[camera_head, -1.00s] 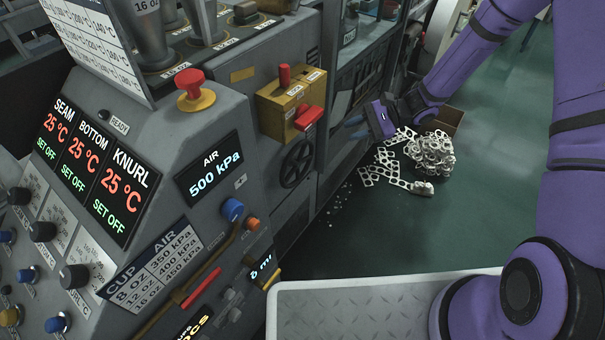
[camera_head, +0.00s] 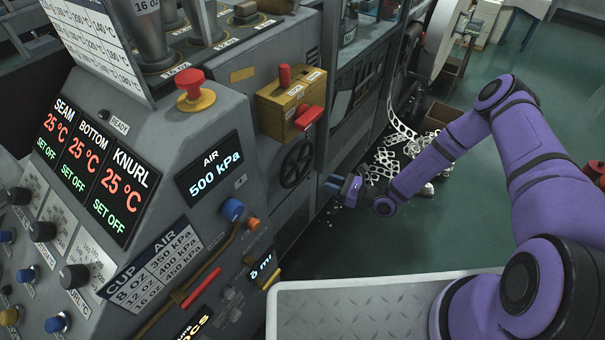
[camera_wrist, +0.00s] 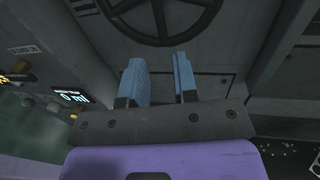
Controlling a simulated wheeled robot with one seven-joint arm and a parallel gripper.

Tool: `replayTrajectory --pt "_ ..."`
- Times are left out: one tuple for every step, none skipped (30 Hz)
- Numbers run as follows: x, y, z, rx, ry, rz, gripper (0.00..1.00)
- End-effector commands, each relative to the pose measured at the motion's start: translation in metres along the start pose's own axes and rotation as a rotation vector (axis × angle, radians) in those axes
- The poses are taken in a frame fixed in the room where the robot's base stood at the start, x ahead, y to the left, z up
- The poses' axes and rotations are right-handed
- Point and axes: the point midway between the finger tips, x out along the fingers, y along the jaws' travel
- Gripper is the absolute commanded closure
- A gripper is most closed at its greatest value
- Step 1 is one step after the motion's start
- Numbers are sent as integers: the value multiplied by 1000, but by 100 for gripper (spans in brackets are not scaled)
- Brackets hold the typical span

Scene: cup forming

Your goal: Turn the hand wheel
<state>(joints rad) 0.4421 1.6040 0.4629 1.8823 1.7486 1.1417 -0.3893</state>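The hand wheel (camera_head: 296,164) is a dark spoked wheel on the side of the grey machine, below a yellow box. In the wrist view the hand wheel (camera_wrist: 160,40) is at the top centre, with its upper part cut off by the frame. My gripper (camera_head: 333,185) is to the right of the wheel and a little lower, apart from it. In the wrist view the two blue fingers of my gripper (camera_wrist: 160,72) point up toward the wheel's lower rim with a clear gap between them. The gripper is open and empty.
The yellow box (camera_head: 291,104) with red levers juts out above the wheel. A pile of punched scrap (camera_head: 392,160) lies on the floor behind my arm. A grey metal platform (camera_head: 370,310) is at the bottom. The green floor at the right is mostly clear.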

Motion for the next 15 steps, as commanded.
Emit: replayTrajectory --pt "4 1 0 1 -1 0 73" --pt "6 1 0 1 -1 1 73" --pt "11 1 0 0 -1 2 73" --pt "15 1 0 0 0 2 73" --pt "19 1 0 0 0 2 73" --pt "26 1 0 -1 0 2 73" --pt "31 1 0 -1 0 3 73" --pt "37 1 0 -1 -1 4 73" --pt "44 1 0 -1 -1 3 73" --pt "49 1 0 -1 -1 2 73" --pt "55 1 0 -1 -1 3 73" --pt "62 1 0 -1 -1 4 73" --pt "67 1 0 -1 -1 3 73" --pt "72 1 0 -1 0 3 73" --pt "78 1 0 0 0 3 73"
